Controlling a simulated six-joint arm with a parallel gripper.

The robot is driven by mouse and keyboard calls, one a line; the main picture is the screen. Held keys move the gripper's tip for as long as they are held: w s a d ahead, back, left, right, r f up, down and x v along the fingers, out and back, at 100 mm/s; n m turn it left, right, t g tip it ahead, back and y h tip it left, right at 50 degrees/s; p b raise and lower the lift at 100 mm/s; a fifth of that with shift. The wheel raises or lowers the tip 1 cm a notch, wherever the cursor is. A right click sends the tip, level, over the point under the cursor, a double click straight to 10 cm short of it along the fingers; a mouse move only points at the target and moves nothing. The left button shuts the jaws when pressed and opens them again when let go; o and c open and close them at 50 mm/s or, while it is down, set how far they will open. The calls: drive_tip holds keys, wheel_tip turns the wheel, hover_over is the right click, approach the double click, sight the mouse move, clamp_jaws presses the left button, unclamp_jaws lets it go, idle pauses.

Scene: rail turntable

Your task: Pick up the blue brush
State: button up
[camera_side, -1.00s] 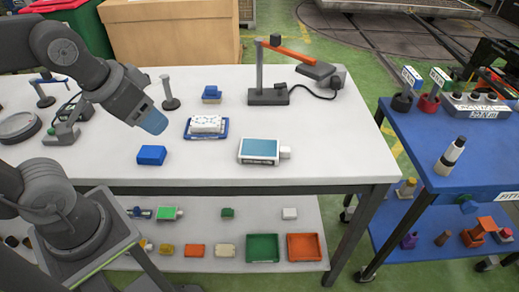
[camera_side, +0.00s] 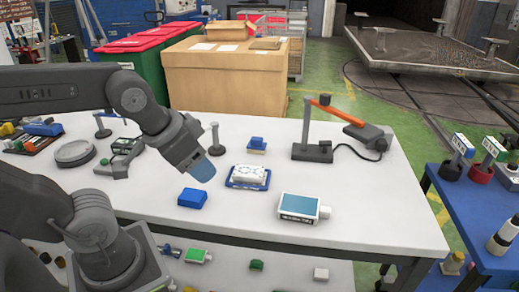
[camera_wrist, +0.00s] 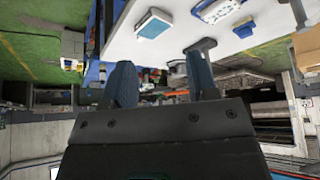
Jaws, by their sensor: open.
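A small blue piece with a pale tan underside (camera_side: 257,145), which looks like the blue brush, stands on the white table behind the blue tray with a white block (camera_side: 263,186). A plain blue block (camera_side: 192,198) lies nearer the front. My gripper (camera_side: 203,171) hangs above the table, just behind and above the blue block in the side view, left of the brush and apart from it. In the wrist view my gripper (camera_wrist: 162,82) shows two blue fingers spread wide with nothing between them. I cannot tell the brush for certain in the wrist view.
A box with a teal screen (camera_side: 300,206) stands at the front right of the white table (camera_side: 370,215). A blue cart (camera_side: 470,215) is to the right.

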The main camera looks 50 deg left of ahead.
drive_tip(key=shift+o, duration=0.3)
drive_tip(key=o, duration=0.3)
drive_tip(key=shift+o, duration=0.2)
